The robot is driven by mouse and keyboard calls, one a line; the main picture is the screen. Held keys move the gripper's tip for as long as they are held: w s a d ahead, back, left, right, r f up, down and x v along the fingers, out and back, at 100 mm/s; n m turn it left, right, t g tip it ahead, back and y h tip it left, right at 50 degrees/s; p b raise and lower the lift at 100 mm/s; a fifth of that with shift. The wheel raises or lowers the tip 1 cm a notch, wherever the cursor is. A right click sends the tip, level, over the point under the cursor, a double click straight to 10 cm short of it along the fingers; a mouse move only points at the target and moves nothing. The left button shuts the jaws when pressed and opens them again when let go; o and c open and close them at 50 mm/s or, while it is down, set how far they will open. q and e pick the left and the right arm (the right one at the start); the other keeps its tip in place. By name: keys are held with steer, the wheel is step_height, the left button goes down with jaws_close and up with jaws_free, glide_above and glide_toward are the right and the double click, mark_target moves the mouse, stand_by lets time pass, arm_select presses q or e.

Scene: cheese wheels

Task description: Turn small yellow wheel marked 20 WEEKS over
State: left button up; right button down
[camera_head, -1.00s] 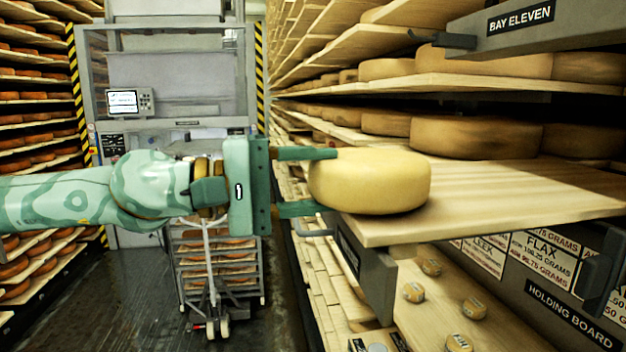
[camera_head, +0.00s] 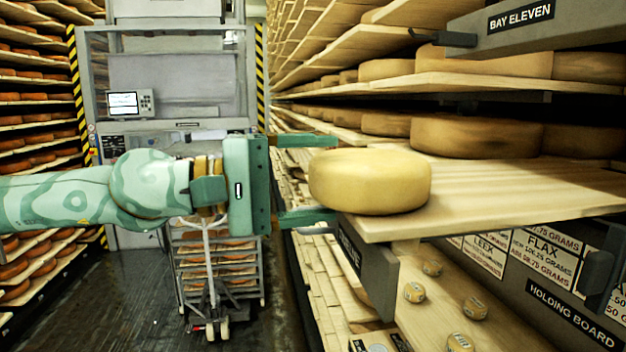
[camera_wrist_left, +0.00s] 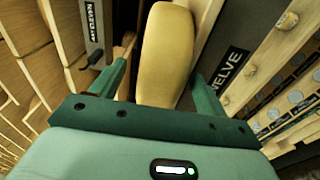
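A pale yellow cheese wheel (camera_head: 370,185) lies flat on the front end of a wooden board (camera_head: 480,205) in the head view. No 20 WEEKS mark is readable on it. My left gripper (camera_head: 334,178) is at the wheel's left side, open, with one finger above the wheel's level and the other below it, near the board's end. In the left wrist view the wheel (camera_wrist_left: 166,55) stands between the two fingers of the left gripper (camera_wrist_left: 163,62), with a gap on each side. My right gripper is not in view.
Larger brown wheels (camera_head: 475,136) fill the shelves behind. Several small yellow wheels (camera_head: 474,308) lie on a lower board beneath. A HOLDING BOARD sign (camera_head: 570,314) is at lower right. A cart (camera_head: 215,260) stands in the aisle. A grey bracket (camera_head: 375,275) hangs under the board's end.

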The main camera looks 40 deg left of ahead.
arm_select(q)
steer(key=shift+f, duration=0.15)
steer(key=shift+s+a, duration=0.1)
steer(key=b+v, duration=0.3)
steer(key=v, duration=0.1)
steer(key=b+v, duration=0.1)
steer(key=b, duration=0.1)
steer(key=shift+s+a+f+b, duration=0.25)
steer(key=shift+s+f+b, duration=0.05)
steer(key=shift+b, duration=0.05)
steer(key=b+v, duration=0.4)
steer(key=v, duration=0.6)
steer(key=shift+s+r+b, duration=0.15)
steer(key=shift+r+b, duration=0.2)
steer(key=shift+r, duration=0.1)
steer(key=shift+a, duration=0.1)
